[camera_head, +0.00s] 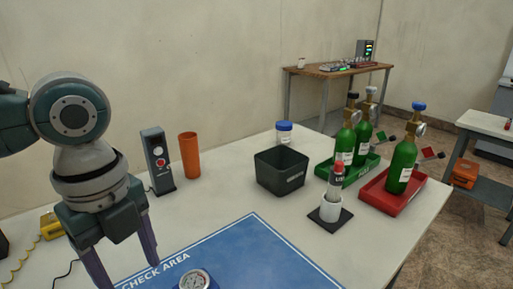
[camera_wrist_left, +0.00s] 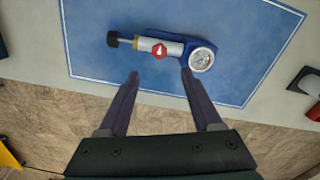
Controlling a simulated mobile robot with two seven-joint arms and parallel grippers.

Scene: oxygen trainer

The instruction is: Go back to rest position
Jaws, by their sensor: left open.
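My left gripper (camera_head: 127,268) is open and empty above the left edge of the blue check area mat (camera_head: 255,248); its fingers also show in the left wrist view (camera_wrist_left: 160,75). A regulator with a round gauge (camera_wrist_left: 201,59), a red knob (camera_wrist_left: 159,51) and a black end (camera_wrist_left: 112,40) lies on the mat. In the left wrist view the fingertips appear just below the regulator, with nothing between them. In the head view only the regulator's gauge (camera_head: 194,281) shows, at the bottom edge. My right gripper is not in view.
Green cylinders stand in a green tray (camera_head: 363,172) and a red tray (camera_head: 393,196) at right. A yellow item (camera_head: 51,226) is at left.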

